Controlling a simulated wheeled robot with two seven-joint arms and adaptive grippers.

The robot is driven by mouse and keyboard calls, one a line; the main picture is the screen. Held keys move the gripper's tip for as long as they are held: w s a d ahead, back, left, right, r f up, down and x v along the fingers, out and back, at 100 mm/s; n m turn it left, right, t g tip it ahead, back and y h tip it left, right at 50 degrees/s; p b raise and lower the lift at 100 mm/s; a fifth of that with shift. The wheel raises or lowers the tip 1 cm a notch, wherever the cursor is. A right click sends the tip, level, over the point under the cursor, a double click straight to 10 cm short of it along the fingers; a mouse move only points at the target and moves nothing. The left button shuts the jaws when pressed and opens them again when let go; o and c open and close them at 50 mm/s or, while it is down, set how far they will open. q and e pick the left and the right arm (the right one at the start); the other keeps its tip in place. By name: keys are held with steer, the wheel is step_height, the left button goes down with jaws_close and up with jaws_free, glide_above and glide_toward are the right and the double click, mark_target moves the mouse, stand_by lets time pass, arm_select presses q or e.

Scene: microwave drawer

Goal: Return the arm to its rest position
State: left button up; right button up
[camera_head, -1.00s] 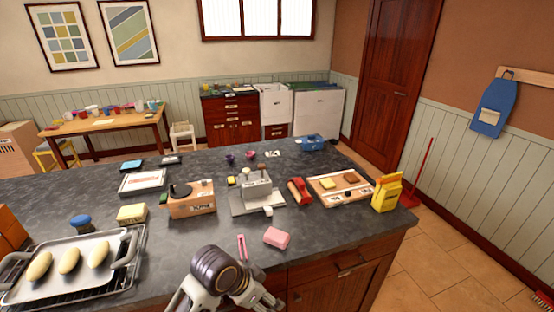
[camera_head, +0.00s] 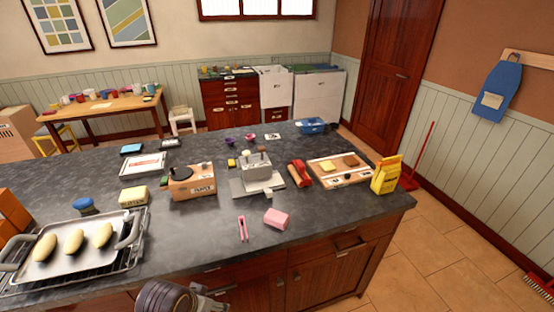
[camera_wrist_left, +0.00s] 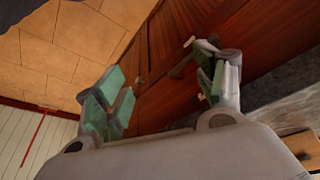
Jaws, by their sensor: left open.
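My left arm (camera_head: 168,297) shows only at the bottom edge of the head view, below the front edge of the dark stone counter (camera_head: 200,225). Its fingertips are cut off there. In the left wrist view my left gripper (camera_wrist_left: 165,85) is open, with its green-padded fingers spread wide and nothing between them. Behind the fingers is the reddish wooden cabinet front (camera_wrist_left: 165,50), which also shows in the head view (camera_head: 310,275). My right gripper is not in view.
On the counter are a baking tray (camera_head: 112,262) with three rolls, a pink block (camera_head: 276,218), pink tongs (camera_head: 242,228), a grey device (camera_head: 257,167) and a yellow packet (camera_head: 386,175).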

arm_select(q)
steer(key=s+a+f+n+g+y, duration=0.1)
steer(key=s+a+f, duration=0.15)
steer(key=f, duration=1.45)
steer(key=s+a+f+g, duration=0.1)
steer(key=s+f, duration=0.2)
steer(key=f, duration=1.4)
steer(key=s+a+f, duration=0.2)
steer(key=s+f, duration=0.8)
steer(key=s, duration=0.1)
steer(key=s+a+f, duration=0.2)
steer(key=s+f, duration=0.7)
steer(key=s, duration=0.2)
steer(key=shift+a+f+g, duration=0.15)
steer(key=shift+f+g, duration=0.25)
